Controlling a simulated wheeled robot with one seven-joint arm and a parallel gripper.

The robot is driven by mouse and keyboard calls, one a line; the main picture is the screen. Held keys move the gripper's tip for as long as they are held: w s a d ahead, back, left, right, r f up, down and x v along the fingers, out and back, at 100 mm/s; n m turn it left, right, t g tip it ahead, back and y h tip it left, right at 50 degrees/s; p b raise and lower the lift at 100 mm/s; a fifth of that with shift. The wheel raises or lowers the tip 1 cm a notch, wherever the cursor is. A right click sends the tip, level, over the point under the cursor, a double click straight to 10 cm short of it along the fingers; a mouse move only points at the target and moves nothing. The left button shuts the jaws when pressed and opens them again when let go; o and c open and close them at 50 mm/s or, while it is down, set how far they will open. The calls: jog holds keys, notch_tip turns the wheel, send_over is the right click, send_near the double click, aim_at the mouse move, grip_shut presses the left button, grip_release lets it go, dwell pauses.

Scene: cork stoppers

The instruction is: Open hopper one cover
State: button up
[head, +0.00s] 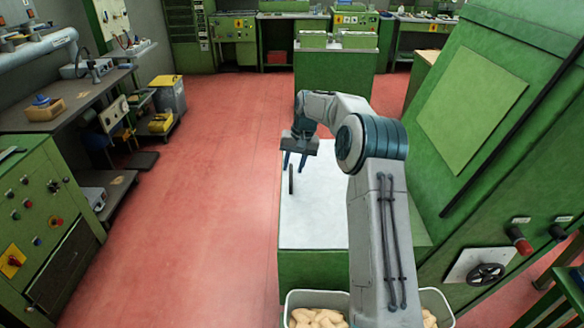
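I take the flat white top (312,222) of the low green box in the middle as the hopper cover; no readable label confirms this. It lies flat and looks closed. A thin dark upright piece (291,180), perhaps its handle, stands near its left edge. The dark piece is just below the fingertips; I cannot tell the exact gap. My arm hides the cover's right part.
Grey bins of pale corks (318,318) stand at the front below the box. A green control cabinet (45,215) stands left. The red floor (190,210) between is clear.

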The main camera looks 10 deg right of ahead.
jog(key=shift+x, duration=0.9)
jog(key=shift+c, duration=0.3)
